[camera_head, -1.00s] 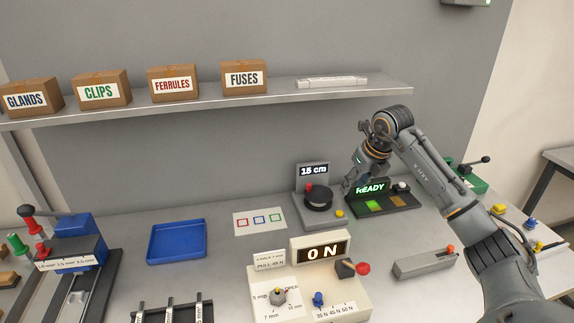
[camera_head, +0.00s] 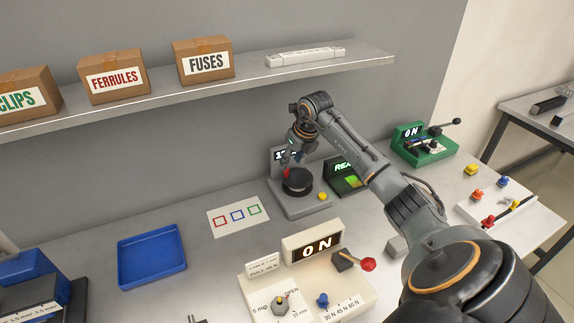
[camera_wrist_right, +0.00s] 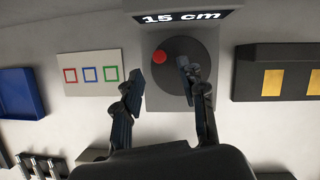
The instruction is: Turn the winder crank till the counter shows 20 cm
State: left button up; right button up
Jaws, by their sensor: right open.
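The winder (camera_head: 303,204) is a grey unit with a black round drum, a red crank knob (camera_head: 287,173) and a yellow button (camera_head: 322,196). Its counter (camera_wrist_right: 182,17) reads 15 cm in the right wrist view; in the head view my arm partly covers it. The red knob (camera_wrist_right: 159,57) is at the drum's upper left in the wrist view. My right gripper (camera_wrist_right: 160,80) is open and empty, its fingers apart over the drum, with the knob beyond the gap between the tips. In the head view the right gripper (camera_head: 291,157) is just above the knob. My left gripper is out of view.
A black unit with a green READY display (camera_head: 343,167) stands right of the winder. A white tester (camera_head: 313,242) reading 0 N is in front. A card with coloured squares (camera_head: 238,219) and a blue tray (camera_head: 152,256) lie left. A shelf with boxes (camera_head: 205,62) hangs above.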

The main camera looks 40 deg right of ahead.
aim_at(288, 170)
jog(key=shift+p+x, duration=0.4)
jog(key=shift+x, duration=2.35)
grip_shut()
